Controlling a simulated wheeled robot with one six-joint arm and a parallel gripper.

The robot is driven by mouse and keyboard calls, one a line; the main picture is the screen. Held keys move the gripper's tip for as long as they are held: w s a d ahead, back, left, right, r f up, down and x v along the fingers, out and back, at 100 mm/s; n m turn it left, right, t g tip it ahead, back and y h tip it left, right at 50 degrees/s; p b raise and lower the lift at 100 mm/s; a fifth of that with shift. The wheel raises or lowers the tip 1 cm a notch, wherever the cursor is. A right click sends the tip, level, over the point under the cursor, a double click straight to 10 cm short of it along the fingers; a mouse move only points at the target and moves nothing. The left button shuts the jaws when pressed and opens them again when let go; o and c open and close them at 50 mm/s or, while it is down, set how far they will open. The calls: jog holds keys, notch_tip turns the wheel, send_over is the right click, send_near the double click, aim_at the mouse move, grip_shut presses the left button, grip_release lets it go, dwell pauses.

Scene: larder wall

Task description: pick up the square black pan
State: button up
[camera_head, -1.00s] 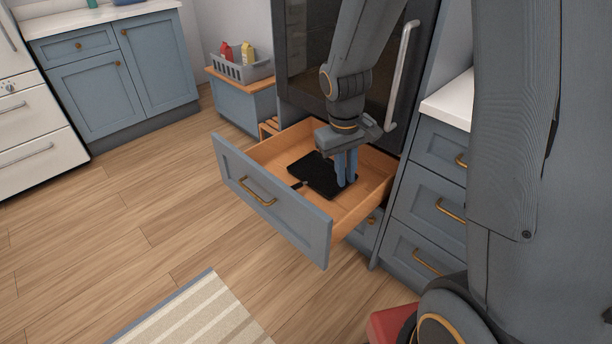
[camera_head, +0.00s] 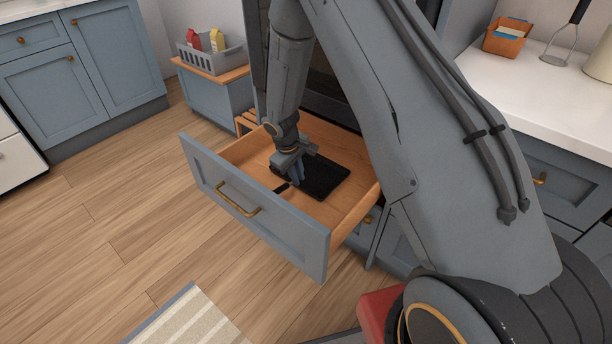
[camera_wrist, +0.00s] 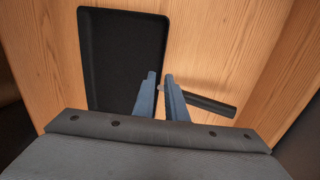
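The square black pan (camera_head: 328,178) lies flat in the open wooden drawer (camera_head: 350,207). Its short handle (camera_head: 282,188) points toward the drawer front. In the wrist view the pan (camera_wrist: 115,55) is at upper left and its handle (camera_wrist: 212,104) runs off to the right. My gripper (camera_head: 297,182) points down into the drawer over the handle end of the pan. In the wrist view my gripper (camera_wrist: 160,77) has its two blue fingers a narrow gap apart, by the joint of pan and handle. The right finger hides part of the handle. I see nothing clamped between them.
The drawer's blue front (camera_head: 255,213) stands pulled out over the wooden floor, with drawer walls around the pan. A white counter (camera_head: 560,100) is at right.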

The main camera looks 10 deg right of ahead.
aim_at(299, 192)
jog(key=x, duration=0.5)
jog(key=shift+a, duration=0.2)
jog(key=shift+r, duration=0.1)
grip_shut()
dwell(1.3)
